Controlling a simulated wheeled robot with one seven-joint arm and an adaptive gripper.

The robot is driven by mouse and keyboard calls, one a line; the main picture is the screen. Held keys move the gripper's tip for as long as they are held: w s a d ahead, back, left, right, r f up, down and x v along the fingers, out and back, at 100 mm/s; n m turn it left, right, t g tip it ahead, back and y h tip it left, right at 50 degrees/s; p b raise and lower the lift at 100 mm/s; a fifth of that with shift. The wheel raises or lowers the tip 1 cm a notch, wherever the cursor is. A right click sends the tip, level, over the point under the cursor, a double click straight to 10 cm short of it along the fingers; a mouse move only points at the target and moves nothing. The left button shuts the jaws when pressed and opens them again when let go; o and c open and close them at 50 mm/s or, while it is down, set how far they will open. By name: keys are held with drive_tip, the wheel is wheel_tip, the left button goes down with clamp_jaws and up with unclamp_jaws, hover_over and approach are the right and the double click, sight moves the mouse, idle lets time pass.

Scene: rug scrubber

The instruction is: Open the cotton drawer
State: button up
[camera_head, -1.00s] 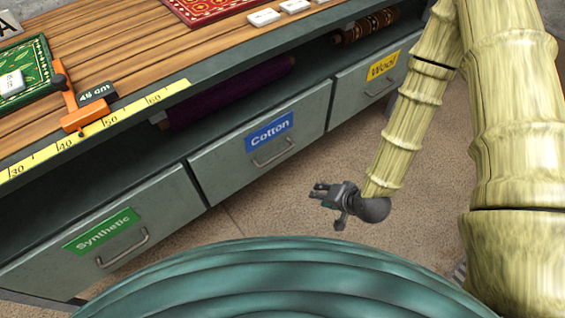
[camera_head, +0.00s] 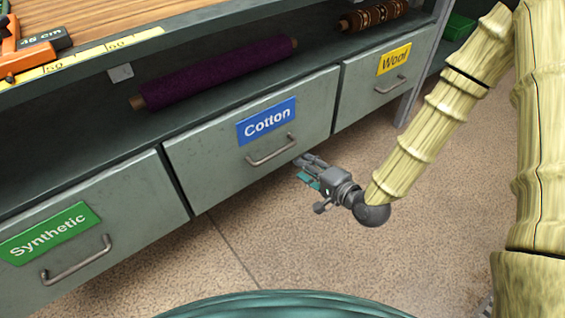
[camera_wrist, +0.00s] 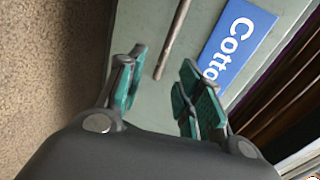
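The cotton drawer (camera_head: 290,160) is a grey metal drawer front with a blue "Cotton" label (camera_head: 267,122) and a bar handle (camera_head: 271,150). It looks shut, flush with its neighbours. My gripper (camera_head: 303,166) is in front of and just right of the handle, pointing at the drawer front. In the wrist view, its teal-padded fingers (camera_wrist: 160,88) are spread apart with nothing between them. The handle (camera_wrist: 173,40) shows beyond the fingertips, roughly in line with the gap, and the label (camera_wrist: 238,45) lies to its right. I cannot tell whether a finger touches the handle.
The synthetic drawer (camera_head: 100,225) with a green label is at left, and the wool drawer (camera_head: 390,75) with a yellow label is at right. Above, a shelf holds a purple roll (camera_head: 215,72) and a patterned roll (camera_head: 375,14). The floor (camera_head: 290,250) in front is clear.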

sight(282, 148)
drive_tip(key=shift+m+t+y, duration=0.3)
drive_tip(key=shift+t, duration=0.1)
drive_tip(key=shift+b+x, duration=2.95)
drive_tip(key=shift+x, duration=3.05)
drive_tip(key=shift+w+d, duration=0.1)
drive_tip(key=shift+d, duration=0.05)
clamp_jaws()
